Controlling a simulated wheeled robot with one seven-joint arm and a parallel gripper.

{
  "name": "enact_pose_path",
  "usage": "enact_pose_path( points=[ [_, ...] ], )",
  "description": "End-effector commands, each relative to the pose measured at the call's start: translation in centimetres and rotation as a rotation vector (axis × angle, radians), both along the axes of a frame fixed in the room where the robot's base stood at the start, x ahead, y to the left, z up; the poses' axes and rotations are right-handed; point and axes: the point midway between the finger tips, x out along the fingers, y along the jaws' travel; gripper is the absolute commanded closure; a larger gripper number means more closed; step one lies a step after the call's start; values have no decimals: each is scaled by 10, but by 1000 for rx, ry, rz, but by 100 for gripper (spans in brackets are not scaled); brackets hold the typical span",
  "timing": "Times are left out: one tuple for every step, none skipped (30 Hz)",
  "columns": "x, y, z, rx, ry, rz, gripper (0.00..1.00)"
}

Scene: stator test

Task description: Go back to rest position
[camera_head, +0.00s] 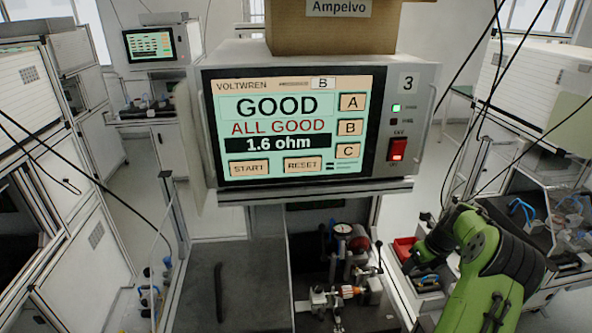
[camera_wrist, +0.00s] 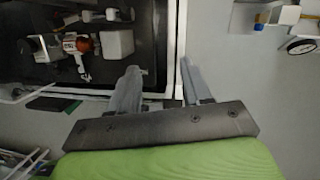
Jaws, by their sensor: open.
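My gripper (camera_wrist: 160,82) is open in the wrist view, with its two grey fingers apart and nothing between them. It hangs over the edge of a dark-floored station. In the head view my green arm (camera_head: 490,270) reaches in at the lower right, and its fingertips are hidden there. The tester screen (camera_head: 296,125) reads "GOOD", "ALL GOOD" and "1.6 ohm". A test fixture (camera_head: 343,285) with a round gauge and clamps stands below the tester. A stator-like part with a reddish-orange winding (camera_wrist: 78,44) shows in the wrist view at the upper left.
A brown box (camera_head: 330,28) labelled "Ampelvo" sits on the tester. A red bin (camera_head: 404,247) is beside my arm. Black cables hang at both sides.

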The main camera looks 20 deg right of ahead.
Motion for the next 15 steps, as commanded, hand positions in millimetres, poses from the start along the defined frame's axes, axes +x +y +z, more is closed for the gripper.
enact_pose_path(
  points=[
    [0,0,0,0,0,0,52],
    [1,1,1,-1,0,4,52],
    [3,4,4,-10,1,26,52],
    [6,9,10,-26,1,64,52],
    [11,17,19,-47,3,122,52],
    [18,33,34,-90,8,232,52],
    [24,49,49,-131,13,338,52],
    [29,68,65,-176,19,461,52],
    [33,96,87,-240,29,634,52],
    [34,117,103,-288,36,766,52],
    [33,138,117,-333,43,896,52],
    [29,164,136,-392,50,1063,52],
    [25,184,148,-436,55,1187,52],
    [19,203,160,-480,58,1310,52],
    [9,228,174,-538,62,1470,52]
  ],
)
